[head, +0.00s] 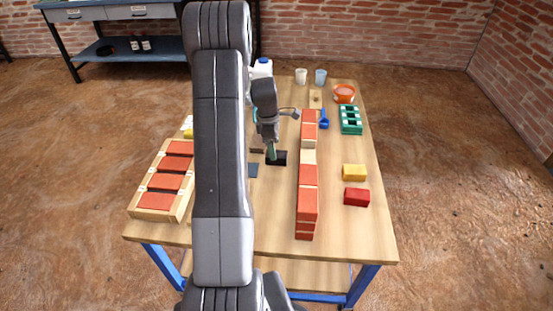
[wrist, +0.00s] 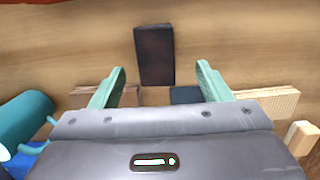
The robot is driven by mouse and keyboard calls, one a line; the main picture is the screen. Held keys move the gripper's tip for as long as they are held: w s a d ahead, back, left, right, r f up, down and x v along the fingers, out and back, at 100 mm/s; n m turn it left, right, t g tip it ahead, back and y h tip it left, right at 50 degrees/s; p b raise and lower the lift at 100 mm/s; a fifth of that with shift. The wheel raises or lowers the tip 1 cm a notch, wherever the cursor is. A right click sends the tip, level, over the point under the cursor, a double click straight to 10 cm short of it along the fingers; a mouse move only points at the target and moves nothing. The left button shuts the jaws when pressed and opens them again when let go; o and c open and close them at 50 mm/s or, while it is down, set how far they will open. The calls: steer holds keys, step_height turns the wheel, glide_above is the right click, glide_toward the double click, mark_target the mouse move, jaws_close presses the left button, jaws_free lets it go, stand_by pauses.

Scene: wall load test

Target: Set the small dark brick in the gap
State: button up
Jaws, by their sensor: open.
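A low wall of red-orange bricks (head: 307,190) runs along the right half of the table. A pale gap (head: 309,156) shows between its near and far parts; its inside is too small to make out. A small dark brick (head: 276,158) lies on the table just left of the gap. In the wrist view a dark brown brick (wrist: 154,55) lies ahead of the fingertips, between their lines. My gripper (head: 271,152) is over or close beside the dark brick, pointing down. In the wrist view my gripper (wrist: 160,85) has its green fingers wide apart with nothing held.
A wooden tray (head: 152,214) of red bricks stands at the left. A yellow block (head: 354,172) and a red block (head: 356,197) lie right of the wall. A green rack (head: 350,120), orange bowl (head: 344,93) and cups (head: 320,77) stand farther back. The front right is clear.

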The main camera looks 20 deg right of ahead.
steer(key=f, duration=0.2)
steer(key=d+f, duration=0.1)
steer(key=f, duration=0.2)
steer(key=shift+f+b, duration=0.1)
steer(key=shift+b, duration=0.3)
steer(key=c, duration=1.4)
